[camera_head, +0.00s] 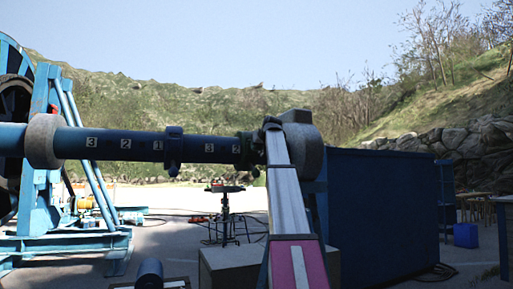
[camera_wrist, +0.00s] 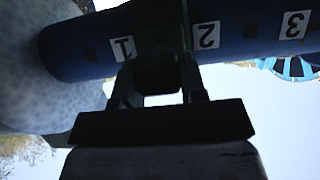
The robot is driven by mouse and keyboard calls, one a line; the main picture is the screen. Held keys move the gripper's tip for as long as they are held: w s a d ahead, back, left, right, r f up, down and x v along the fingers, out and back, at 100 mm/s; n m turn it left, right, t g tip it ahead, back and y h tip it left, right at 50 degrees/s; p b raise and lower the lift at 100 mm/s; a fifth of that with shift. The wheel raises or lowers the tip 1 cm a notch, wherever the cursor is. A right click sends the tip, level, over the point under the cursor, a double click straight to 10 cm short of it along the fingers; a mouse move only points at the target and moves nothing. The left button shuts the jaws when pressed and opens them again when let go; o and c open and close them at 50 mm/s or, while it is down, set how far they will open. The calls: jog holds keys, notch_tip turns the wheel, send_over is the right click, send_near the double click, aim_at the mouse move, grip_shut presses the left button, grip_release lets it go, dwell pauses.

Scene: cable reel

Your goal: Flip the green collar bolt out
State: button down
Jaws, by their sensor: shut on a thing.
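A dark green collar (camera_head: 247,148) sits around the blue shaft (camera_head: 205,148), near its right end in the head view. In the wrist view the collar (camera_wrist: 157,28) is between the labels 1 and 2, dark and in shadow. Its bolt (camera_wrist: 157,72) appears as a dark block on the collar's near side; its exact angle is hard to tell. My gripper (camera_head: 271,124) is at the collar, at the far end of my arm. The dark gripper (camera_wrist: 160,95) is shut on the bolt, though the contact is poorly lit.
A second, blue collar (camera_head: 173,148) sits further left on the shaft. Round grey blocks stand at the shaft's left (camera_head: 43,141) and right (camera_head: 302,145). A large blue container (camera_head: 383,205) fills the right. A blue reel frame (camera_head: 50,190) stands left. Sky is open above the shaft.

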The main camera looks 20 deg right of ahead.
jog(key=shift+s, duration=0.9)
jog(key=c, duration=0.7)
grip_release()
jog(key=shift+s, duration=0.1)
jog(key=v, duration=1)
jog(key=shift+s+r, duration=0.2)
jog(key=shift+s, duration=0.15)
